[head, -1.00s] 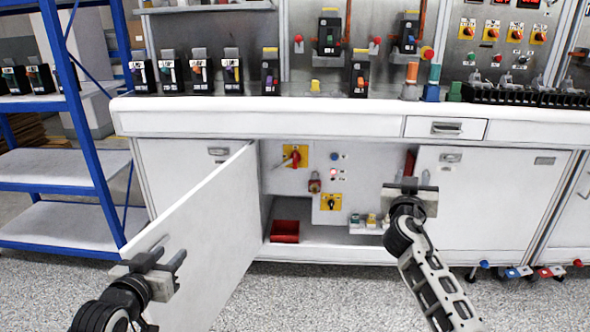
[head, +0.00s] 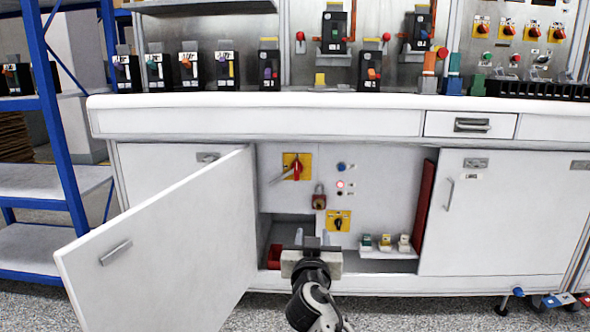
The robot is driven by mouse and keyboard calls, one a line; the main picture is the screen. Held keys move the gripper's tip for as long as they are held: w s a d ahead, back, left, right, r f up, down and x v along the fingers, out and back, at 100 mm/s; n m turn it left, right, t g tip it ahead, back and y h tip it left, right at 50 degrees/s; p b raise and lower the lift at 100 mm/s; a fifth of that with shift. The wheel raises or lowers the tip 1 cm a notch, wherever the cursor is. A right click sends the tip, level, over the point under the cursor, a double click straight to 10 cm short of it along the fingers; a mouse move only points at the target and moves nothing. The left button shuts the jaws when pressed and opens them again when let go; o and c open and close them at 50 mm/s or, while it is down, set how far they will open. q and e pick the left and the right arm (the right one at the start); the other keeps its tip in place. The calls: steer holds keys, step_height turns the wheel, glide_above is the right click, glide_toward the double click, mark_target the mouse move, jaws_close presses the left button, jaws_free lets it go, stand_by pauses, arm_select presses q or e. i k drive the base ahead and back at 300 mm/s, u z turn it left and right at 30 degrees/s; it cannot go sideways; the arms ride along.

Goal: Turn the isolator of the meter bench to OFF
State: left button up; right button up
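The open cupboard under the bench holds a red rotary handle on a yellow plate (head: 296,167), which looks like the isolator. Its red part stands roughly upright, and a grey bar sticks out to the lower left. A padlock (head: 319,197) hangs below it to the right. Lower down is a second yellow plate with a black knob (head: 339,221). My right gripper (head: 312,240) is in front of the cupboard opening, below the red handle and apart from it. Its two fingers point inward, spread, with nothing seen between them. My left gripper is out of view.
The white cupboard door (head: 160,250) stands open to the left. A red bin (head: 274,257) sits on the cupboard floor, partly behind my gripper. Small coloured blocks (head: 385,241) sit on a ledge to the right. The bench's front edge (head: 260,122) overhangs the opening.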

mark_target(296, 167)
steer(key=i, duration=1.45)
steer(key=u, duration=0.1)
